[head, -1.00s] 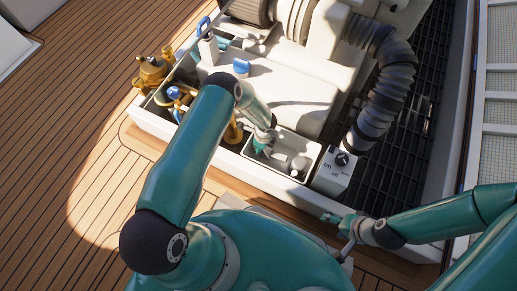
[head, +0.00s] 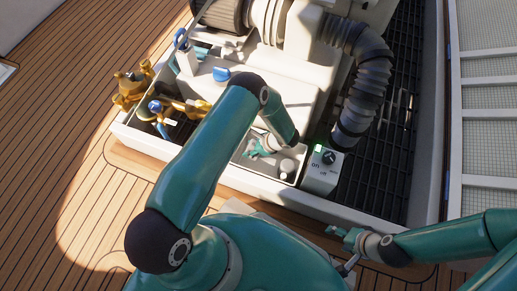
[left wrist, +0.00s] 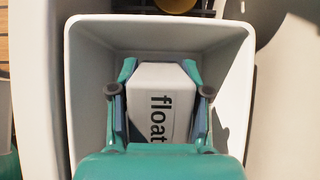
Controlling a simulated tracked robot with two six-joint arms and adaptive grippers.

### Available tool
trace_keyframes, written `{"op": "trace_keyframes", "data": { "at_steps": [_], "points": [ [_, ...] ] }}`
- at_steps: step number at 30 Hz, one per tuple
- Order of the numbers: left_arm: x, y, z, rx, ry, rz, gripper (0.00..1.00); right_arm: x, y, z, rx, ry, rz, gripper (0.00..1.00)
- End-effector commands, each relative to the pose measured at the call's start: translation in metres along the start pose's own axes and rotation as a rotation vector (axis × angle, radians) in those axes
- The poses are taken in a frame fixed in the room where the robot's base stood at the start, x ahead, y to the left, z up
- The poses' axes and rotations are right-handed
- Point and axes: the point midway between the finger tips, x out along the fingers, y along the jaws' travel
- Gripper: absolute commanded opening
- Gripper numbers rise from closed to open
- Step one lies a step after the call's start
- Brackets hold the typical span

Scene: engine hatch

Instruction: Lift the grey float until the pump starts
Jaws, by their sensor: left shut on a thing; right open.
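The grey float (left wrist: 160,98), a pale block lettered "float", sits between the fingers of my left gripper (left wrist: 160,90) in the left wrist view, inside a white-walled box (left wrist: 225,50). The gripper is shut on it. In the head view my left gripper (head: 258,150) reaches into this box at the front of the hatch, and the float is mostly hidden there. The switch box (head: 322,172) with a dial marked "on" and "off" stands just right of it, and a green light (head: 318,148) shows on it. My right gripper (head: 343,236) is open and empty near the front deck.
A ribbed hose (head: 362,90) runs down behind the switch box. A dark grating (head: 400,120) lies at the right.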

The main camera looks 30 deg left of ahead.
Motion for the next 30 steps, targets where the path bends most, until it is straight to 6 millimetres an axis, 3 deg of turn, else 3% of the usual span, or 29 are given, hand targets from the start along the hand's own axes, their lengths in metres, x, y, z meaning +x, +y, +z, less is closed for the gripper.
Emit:
{"op": "trace_keyframes", "data": {
  "at_steps": [15, 16, 20, 30],
  "points": [
    [0.0013, 0.0037, 0.0052, -0.015, -0.023, 0.011, 0.00, 0.0007, 0.0003, 0.0000, 0.000, 0.000, 0.000, 0.68],
    [0.0013, 0.0037, 0.0052, -0.016, -0.022, 0.011, 0.50, 0.0007, 0.0003, 0.0000, 0.000, 0.000, 0.000, 0.68],
    [0.0015, 0.0039, 0.0056, -0.016, -0.023, 0.012, 0.72, 0.0007, 0.0003, 0.0000, 0.000, 0.000, 0.000, 0.68],
    [0.0006, 0.0041, 0.0063, -0.016, -0.024, 0.012, 0.73, 0.0002, 0.0001, -0.0001, 0.000, 0.000, 0.000, 0.68]
  ]
}}
